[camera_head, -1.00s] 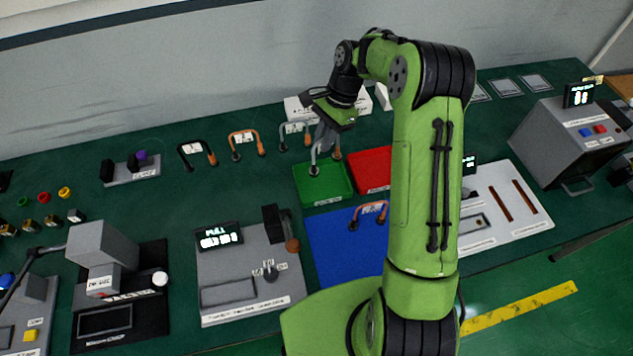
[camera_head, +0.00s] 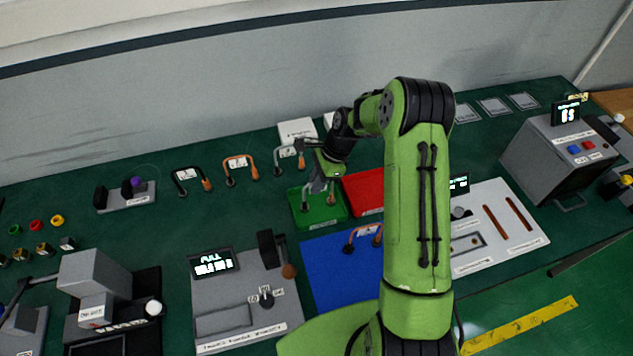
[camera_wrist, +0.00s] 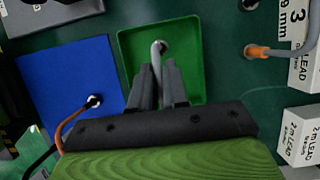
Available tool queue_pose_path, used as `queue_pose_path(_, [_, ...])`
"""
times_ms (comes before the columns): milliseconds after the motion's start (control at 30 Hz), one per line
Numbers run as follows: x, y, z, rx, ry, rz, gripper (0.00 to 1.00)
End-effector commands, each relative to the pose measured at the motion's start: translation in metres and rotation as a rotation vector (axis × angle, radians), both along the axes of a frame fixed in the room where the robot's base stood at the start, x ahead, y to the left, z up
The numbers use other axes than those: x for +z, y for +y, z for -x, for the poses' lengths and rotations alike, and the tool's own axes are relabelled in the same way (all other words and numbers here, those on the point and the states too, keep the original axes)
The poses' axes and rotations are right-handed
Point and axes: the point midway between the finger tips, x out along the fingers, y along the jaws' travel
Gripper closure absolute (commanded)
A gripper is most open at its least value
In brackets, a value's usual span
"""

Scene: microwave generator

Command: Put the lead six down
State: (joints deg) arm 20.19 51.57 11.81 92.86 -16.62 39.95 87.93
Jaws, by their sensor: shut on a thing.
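A grey lead (camera_wrist: 158,52) with a pale round end is between the fingers of my gripper (camera_wrist: 161,78), which is shut on it. In the head view the lead (camera_head: 305,198) hangs as a loop with its ends down, over or in the green tray (camera_head: 334,217). My gripper (camera_head: 319,180) is just above this tray. In the wrist view the lead's end shows against the tray floor (camera_wrist: 188,58). I cannot tell whether it touches the floor. The lead's number is not readable, and its far end is hidden in the wrist view.
A red tray (camera_head: 362,196) is right of the green one. A blue mat (camera_head: 325,275) in front bears an orange-and-black lead (camera_head: 361,231). Several other leads, including a black-and-orange one (camera_head: 188,174), stand at the back left. White boxes (camera_head: 297,131) stand behind.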

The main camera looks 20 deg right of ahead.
Motion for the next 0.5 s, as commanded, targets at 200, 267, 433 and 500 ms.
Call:
queue_pose_path(200, [-0.0029,0.0002,-0.0002,0.001,0.000,-0.001,1.00])
queue_pose_path(267, [-0.0024,0.0001,-0.0002,0.001,0.000,0.000,0.78])
queue_pose_path(433, [-0.0021,0.0001,-0.0001,0.000,0.000,0.000,0.60])
queue_pose_path(500, [-0.0020,0.0001,-0.0001,0.000,0.000,0.000,0.60])
